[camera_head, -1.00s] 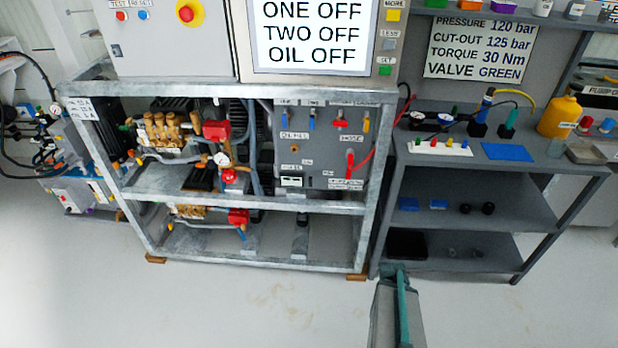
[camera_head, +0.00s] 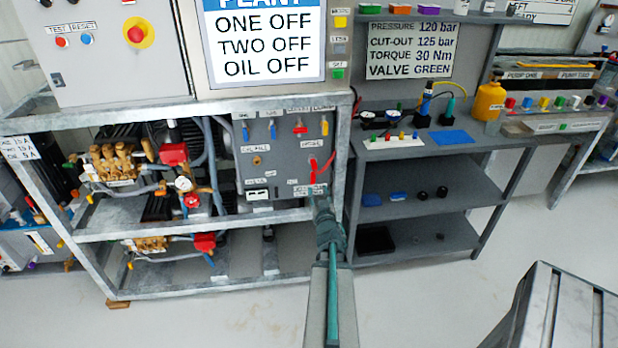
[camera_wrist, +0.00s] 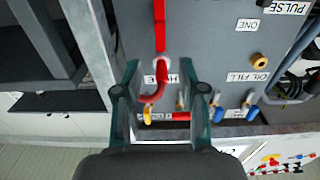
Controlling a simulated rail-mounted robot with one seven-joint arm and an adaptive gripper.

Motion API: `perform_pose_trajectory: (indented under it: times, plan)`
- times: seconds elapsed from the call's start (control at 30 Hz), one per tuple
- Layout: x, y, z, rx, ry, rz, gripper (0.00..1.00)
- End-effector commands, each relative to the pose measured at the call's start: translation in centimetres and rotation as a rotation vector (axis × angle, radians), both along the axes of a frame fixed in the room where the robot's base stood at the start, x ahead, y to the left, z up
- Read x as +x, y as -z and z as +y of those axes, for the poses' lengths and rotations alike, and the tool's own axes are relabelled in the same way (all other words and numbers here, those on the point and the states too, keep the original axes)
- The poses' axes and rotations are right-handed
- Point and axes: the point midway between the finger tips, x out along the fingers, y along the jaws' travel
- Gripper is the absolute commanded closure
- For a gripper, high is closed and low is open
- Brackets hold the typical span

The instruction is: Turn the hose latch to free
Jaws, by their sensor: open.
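A straight red bar (camera_wrist: 160,28), apparently the latch, runs from this fitting to the top edge. In the head view my gripper (camera_head: 323,212) is in front of the panel's lower right. Contact cannot be told.
Blue, red (camera_head: 299,127) and yellow (camera_head: 324,126) levers line the panel's top. A grey frame post (camera_head: 341,165) stands close on the right. Pumps with red parts (camera_head: 173,154) are left. A grey shelf unit (camera_head: 430,185) stands right. Open floor lies in front.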

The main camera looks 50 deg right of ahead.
Motion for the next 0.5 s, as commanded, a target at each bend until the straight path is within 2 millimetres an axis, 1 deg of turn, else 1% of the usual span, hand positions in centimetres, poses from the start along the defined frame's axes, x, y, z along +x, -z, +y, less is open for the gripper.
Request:
perform_pose_trajectory:
  times: [0.17,0.5]
  plan:
    - [1.8,0.1,-1.8,0.001,0.001,0.001,0.59]
    - [6.0,0.1,-5.7,0.0,0.001,0.003,0.59]
